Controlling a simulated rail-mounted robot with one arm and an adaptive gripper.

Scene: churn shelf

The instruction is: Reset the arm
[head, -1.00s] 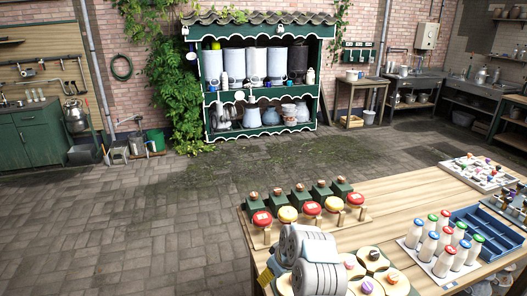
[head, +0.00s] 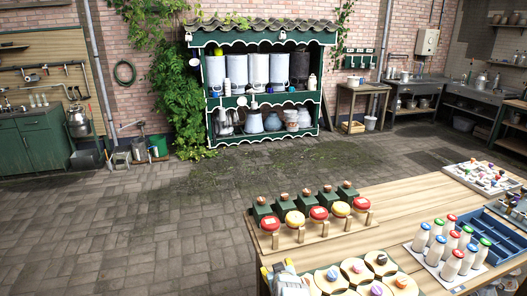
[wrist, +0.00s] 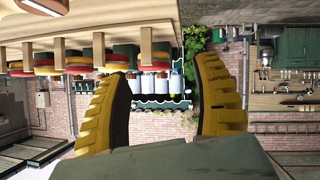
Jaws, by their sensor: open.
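My gripper (wrist: 168,105) shows in the wrist view with its two yellow ridged fingers spread apart and nothing between them. The wrist view is upside down, with the green shelf (wrist: 160,103) seen far off through the gap. The wooden stand with red and yellow lids (wrist: 100,35) is close above the left finger in the wrist picture; no contact shows.
The wooden table (head: 420,190) holds the lid stand (head: 330,236), round wooden pieces (head: 355,270), milk bottles (head: 458,262), a blue crate (head: 490,235) and a tray of small items (head: 480,176). The green roofed shelf (head: 262,100) stands at the back wall. The paved floor (head: 130,220) at left is clear.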

